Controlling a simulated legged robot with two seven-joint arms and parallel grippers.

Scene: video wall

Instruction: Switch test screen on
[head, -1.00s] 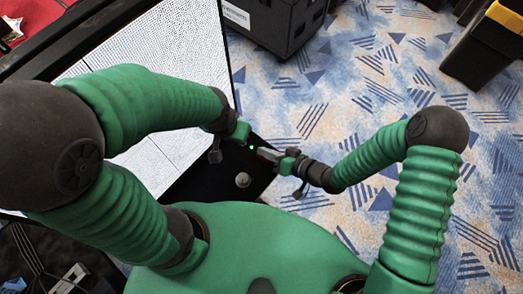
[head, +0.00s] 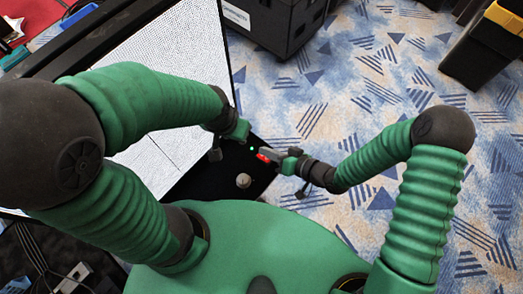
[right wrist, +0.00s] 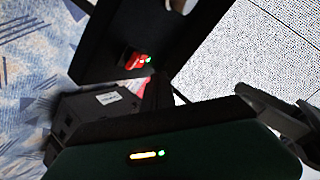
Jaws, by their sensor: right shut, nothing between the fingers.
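The screen (head: 175,60) stands at the left of the head view and shows white, speckled noise; it also fills the upper right of the right wrist view (right wrist: 250,60). Its black panel (head: 205,183) carries a round knob (head: 243,181), a small green light (head: 252,148) and a red switch (head: 263,157). The red switch also shows in the right wrist view (right wrist: 136,61), with a small light beside it. My right gripper (head: 270,153) is shut and empty, close by the red switch; contact cannot be told. My left gripper (head: 241,133) is near the panel's far edge; its fingers are unclear.
A black case (head: 270,22) stands on the patterned carpet behind the screen. A black bin with a yellow rim (head: 485,45) is at the upper right. Cables (head: 35,250) lie at the lower left. The carpet between is clear.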

